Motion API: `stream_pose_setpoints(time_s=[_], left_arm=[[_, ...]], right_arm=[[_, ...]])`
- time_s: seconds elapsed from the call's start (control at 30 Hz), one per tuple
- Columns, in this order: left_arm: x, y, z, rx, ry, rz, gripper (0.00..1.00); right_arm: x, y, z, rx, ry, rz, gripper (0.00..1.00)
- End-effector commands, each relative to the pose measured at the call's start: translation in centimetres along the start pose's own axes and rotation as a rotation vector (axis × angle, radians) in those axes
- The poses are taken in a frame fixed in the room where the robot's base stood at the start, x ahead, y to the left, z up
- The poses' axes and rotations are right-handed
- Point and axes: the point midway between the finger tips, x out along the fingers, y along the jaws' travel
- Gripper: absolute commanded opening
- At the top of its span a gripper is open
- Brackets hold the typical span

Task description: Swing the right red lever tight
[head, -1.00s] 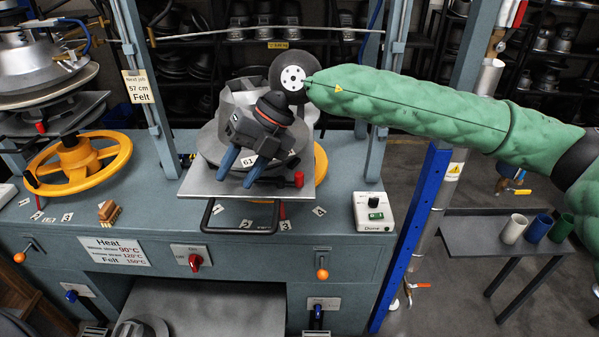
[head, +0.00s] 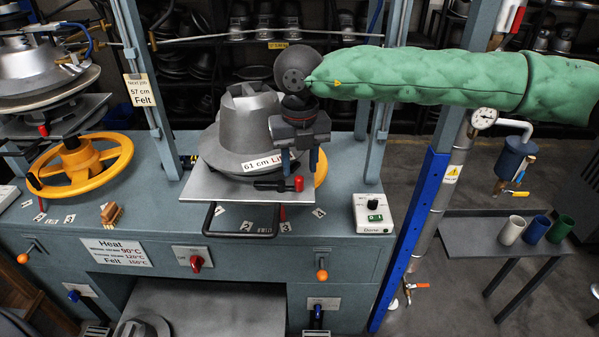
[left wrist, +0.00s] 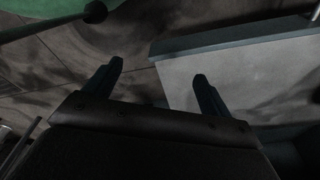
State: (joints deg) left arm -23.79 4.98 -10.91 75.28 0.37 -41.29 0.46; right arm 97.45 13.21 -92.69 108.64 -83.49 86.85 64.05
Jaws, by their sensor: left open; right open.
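The right-hand press holds a grey metal hat form (head: 243,125) on a square plate (head: 205,188). A lever with a red grip (head: 298,183) and a dark arm lies at the plate's front right, the grip at its right end. My right gripper (head: 299,161) points down just above the red grip, its two blue fingers apart and nothing between them. It looks clear of the grip, though depth is hard to judge. My left gripper (left wrist: 158,74) shows only in the left wrist view, open and empty, with floor and a pale panel beyond.
A yellow handwheel (head: 80,165) and another press stand at the left. A white control box (head: 373,213) sits right of the plate. A blue post (head: 408,240) and a side table with cups (head: 535,229) are farther right. Blue-grey uprights flank the right press.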

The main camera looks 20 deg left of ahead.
Motion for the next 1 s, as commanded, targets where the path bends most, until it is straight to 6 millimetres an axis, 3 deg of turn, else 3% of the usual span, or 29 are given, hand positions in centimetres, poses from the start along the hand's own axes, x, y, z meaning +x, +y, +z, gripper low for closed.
stream_pose_setpoints(time_s=[0.4,0.8,1.0], left_arm=[[2.6,-1.4,2.4,0.012,0.022,-0.015,0.83],[3.0,-1.5,2.7,0.013,0.026,-0.017,0.83],[3.0,-1.6,2.6,0.013,0.026,-0.018,0.83]], right_arm=[[3.6,0.0,-0.1,0.0,0.001,0.001,0.4],[4.1,0.0,0.0,0.0,0.0,0.002,0.4],[4.1,0.0,0.0,0.0,0.0,0.001,0.01]])
